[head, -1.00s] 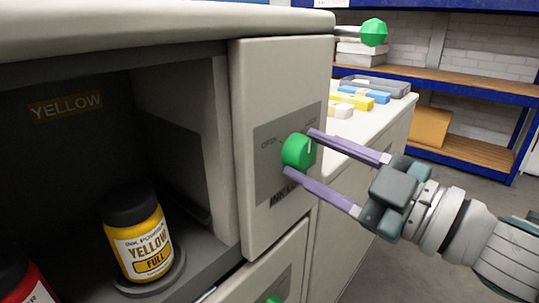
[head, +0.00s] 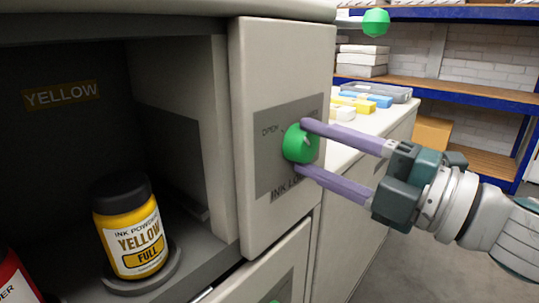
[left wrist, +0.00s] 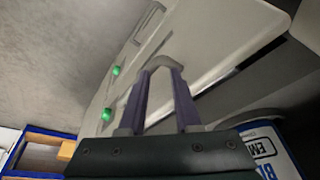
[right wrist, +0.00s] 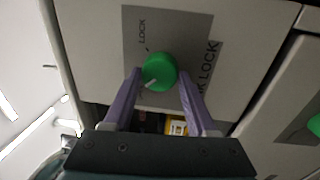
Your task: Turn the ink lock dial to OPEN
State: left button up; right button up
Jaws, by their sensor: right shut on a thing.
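The green ink lock dial (head: 298,146) sits on a grey plate (head: 268,165) on the cabinet front. My right gripper (head: 301,147) is shut on the dial, one finger above and one below. In the right wrist view the dial (right wrist: 160,70) has a white pointer slanting down-left, away from the LOCK word; a finger covers the area it faces.
An open bay at left holds a yellow ink powder jar (head: 130,230) on a round base, with a red jar (head: 14,280) at the corner. Another green knob (head: 375,22) juts out at upper right. A counter with boxes and blue shelving (head: 465,97) stand behind.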

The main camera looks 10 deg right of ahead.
jog(key=shift+n, duration=0.6)
jog(key=o, duration=1.4)
jog(key=shift+c, duration=0.2)
jog(key=v, duration=0.9)
jog(key=shift+s+d, duration=0.3)
jog(key=shift+d, duration=0.05)
